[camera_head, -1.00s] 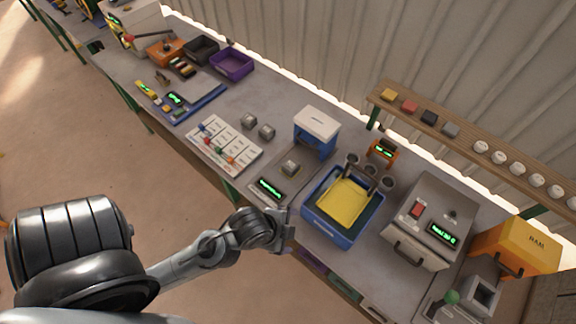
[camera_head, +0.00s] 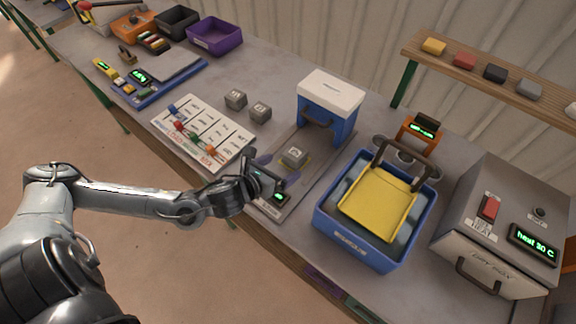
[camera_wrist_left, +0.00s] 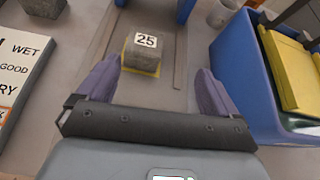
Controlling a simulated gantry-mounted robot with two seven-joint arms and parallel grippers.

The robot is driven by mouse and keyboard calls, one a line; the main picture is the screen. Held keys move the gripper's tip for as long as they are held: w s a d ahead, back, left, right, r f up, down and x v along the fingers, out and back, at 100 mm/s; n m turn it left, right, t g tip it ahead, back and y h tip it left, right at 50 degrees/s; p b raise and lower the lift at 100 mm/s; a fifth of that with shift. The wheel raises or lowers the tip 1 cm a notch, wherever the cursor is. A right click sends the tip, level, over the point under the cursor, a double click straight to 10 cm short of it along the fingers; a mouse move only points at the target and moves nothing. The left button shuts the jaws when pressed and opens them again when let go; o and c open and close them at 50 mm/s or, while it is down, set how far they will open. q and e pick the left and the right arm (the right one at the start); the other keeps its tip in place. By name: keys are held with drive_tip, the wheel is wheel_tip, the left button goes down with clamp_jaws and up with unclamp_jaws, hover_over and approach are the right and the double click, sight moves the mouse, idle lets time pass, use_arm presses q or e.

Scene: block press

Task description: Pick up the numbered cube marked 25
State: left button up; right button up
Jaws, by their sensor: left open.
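The grey cube marked 25 (camera_wrist_left: 143,52) sits on a yellow-edged spot on the grey press plate, straight ahead in the left wrist view. In the head view the cube (camera_head: 294,156) stands in front of the blue press with the white top (camera_head: 330,92). My left gripper (camera_head: 276,174) is open and empty, just short of the cube on its near side. Its two purple fingers (camera_wrist_left: 158,88) point toward the cube, one to each side, with the cube beyond their tips. My right gripper is not in view.
Two other grey cubes (camera_head: 236,99) (camera_head: 260,111) stand left of the press. A white chart board (camera_head: 205,133) lies left of my gripper.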

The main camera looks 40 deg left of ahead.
sight(298, 152)
use_arm(q)
drive_tip(key=a+f+b, duration=0.1)
drive_tip(key=w+a+f+b, duration=0.1)
drive_tip(key=b, duration=0.1)
drive_tip(key=shift+w+a+f+m+t+y, duration=0.1)
drive_tip(key=shift+w+f+m+t+y, duration=0.2)
drive_tip(key=shift+m, duration=0.1)
drive_tip(key=shift+w+b, duration=0.15)
drive_tip(key=shift+b, duration=0.3)
drive_tip(key=x, duration=0.5)
drive_tip(key=shift+r, duration=0.1)
drive_tip(key=shift+f+x, duration=0.1)
drive_tip(key=shift+x, duration=1.35)
drive_tip(key=shift+f+x, duration=0.15)
drive_tip(key=shift+x, duration=1.35)
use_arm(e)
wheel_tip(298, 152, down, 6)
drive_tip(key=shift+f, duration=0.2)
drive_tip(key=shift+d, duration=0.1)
use_arm(q)
drive_tip(key=c, duration=1.2)
drive_tip(key=shift+c, duration=1.3)
